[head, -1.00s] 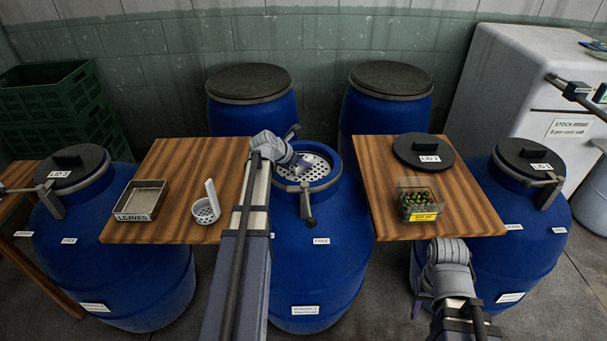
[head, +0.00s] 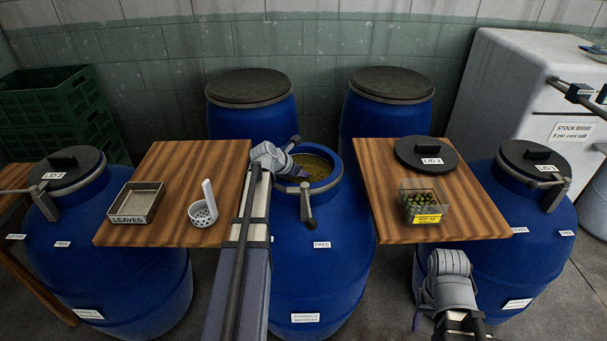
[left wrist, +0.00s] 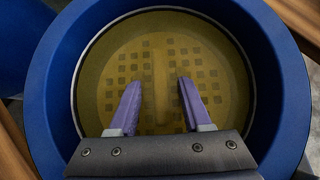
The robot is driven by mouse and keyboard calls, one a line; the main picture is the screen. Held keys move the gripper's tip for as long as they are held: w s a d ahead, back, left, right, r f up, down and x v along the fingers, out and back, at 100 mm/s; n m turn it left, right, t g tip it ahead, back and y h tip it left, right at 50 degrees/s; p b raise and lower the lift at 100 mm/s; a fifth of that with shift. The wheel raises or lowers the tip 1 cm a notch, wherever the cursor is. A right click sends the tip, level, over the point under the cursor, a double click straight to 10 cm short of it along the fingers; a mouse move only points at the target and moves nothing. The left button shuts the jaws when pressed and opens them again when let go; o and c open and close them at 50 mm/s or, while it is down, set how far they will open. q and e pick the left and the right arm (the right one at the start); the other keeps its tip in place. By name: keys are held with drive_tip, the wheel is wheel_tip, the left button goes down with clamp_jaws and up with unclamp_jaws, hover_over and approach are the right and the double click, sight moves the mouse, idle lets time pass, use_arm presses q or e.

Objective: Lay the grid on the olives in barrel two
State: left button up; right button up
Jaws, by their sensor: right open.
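Barrel two (head: 320,250) is the open blue barrel in the middle, full of yellowish-brown liquid. The round grid (left wrist: 205,65) shows in the left wrist view under the liquid, looking level, with square holes and a bar across its middle. Olives under it cannot be made out. My left gripper (head: 297,172) is over the barrel mouth. In the left wrist view its purple fingers (left wrist: 160,92) are apart, one on each side of the bar, and hold nothing. My right gripper (head: 420,318) is open and empty, low in front of the right board.
Lid 2 (head: 424,151) and a clear box of olives (head: 422,199) are on the right board (head: 375,185). The left board (head: 180,170) holds a leaves tray (head: 137,203) and a white perforated cup (head: 203,212). Closed barrels stand on both sides and behind.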

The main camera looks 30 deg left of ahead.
use_arm(q)
drive_tip(key=shift+r, duration=0.1)
drive_tip(key=shift+s+r+p, duration=0.1)
drive_tip(key=shift+r+p, duration=0.2)
drive_tip(key=shift+p, duration=0.05)
drive_tip(key=p+v, duration=0.8)
drive_tip(key=v, duration=0.3)
drive_tip(key=shift+s, duration=0.25)
drive_tip(key=shift+a, duration=0.1)
